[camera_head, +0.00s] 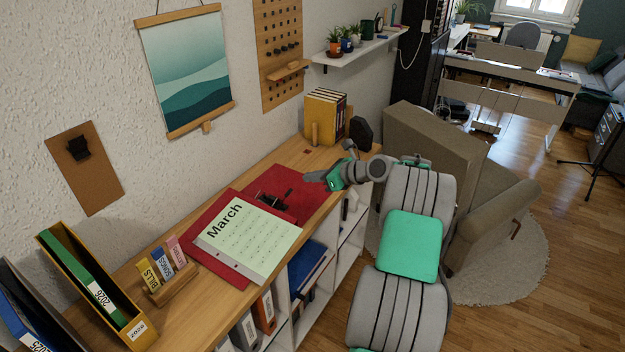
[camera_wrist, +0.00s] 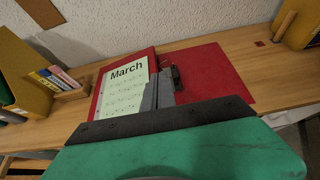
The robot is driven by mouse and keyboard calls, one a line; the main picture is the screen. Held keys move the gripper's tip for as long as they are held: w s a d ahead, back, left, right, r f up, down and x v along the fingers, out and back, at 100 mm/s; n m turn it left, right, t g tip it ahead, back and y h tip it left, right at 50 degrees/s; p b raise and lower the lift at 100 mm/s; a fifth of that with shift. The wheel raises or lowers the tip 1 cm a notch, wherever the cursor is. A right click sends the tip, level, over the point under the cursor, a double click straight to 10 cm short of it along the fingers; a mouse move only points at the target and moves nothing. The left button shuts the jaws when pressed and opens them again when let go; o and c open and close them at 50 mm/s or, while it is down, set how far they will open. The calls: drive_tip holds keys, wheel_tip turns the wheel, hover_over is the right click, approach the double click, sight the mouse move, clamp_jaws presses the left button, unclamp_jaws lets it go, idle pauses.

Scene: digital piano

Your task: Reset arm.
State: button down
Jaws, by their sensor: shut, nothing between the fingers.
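My arm reaches in from the right in the head view. In the wrist view, the gripper's dark fingers (camera_wrist: 168,88) show above the green wrist housing, beside the right edge of the March sheet (camera_wrist: 122,95). The fingers are together with nothing between them. I cannot tell whether they touch the folder. The red folder (camera_wrist: 215,75) lies open, with the sheet on its left side.
A yellow file box (camera_head: 325,115) stands at the desk's far end. A small wooden holder with labelled tabs (camera_head: 172,285) and a yellow binder box (camera_head: 120,305) stand at the near left. A brown armchair (camera_head: 430,140) is right of the desk. Bare desk shows around the folder.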

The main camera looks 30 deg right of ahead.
drive_tip(key=s+f+n+g+h, duration=0.1)
drive_tip(key=s+f+n+g, duration=0.2)
drive_tip(key=s+f+n, duration=0.4)
drive_tip(key=s+f+n+g, duration=0.3)
drive_tip(key=s+f+n, duration=0.2)
drive_tip(key=f+n, duration=0.45)
drive_tip(key=s+a+f+n+g, duration=0.2)
drive_tip(key=s+n+g, duration=0.15)
drive_tip(key=s, duration=0.65)
drive_tip(key=s+a+r+n+g+h+b, duration=0.25)
drive_tip(key=s+a+r+n+h, duration=0.2)
drive_tip(key=s+a+r, duration=0.65)
drive_tip(key=w+a+r+n+t+b, duration=0.1)
drive_tip(key=w+a+r+n+t, duration=0.1)
drive_tip(key=a+r, duration=0.3)
drive_tip(key=w+a+r+n+t, duration=0.2)
drive_tip(key=a+r+n+t, duration=0.1)
drive_tip(key=a, duration=0.6)
wheel_tip(320, 180, up, 2)
drive_tip(key=shift+a+r+n+b, duration=0.1)
drive_tip(key=shift+a+n+b, duration=0.25)
drive_tip(key=shift+n, duration=0.3)
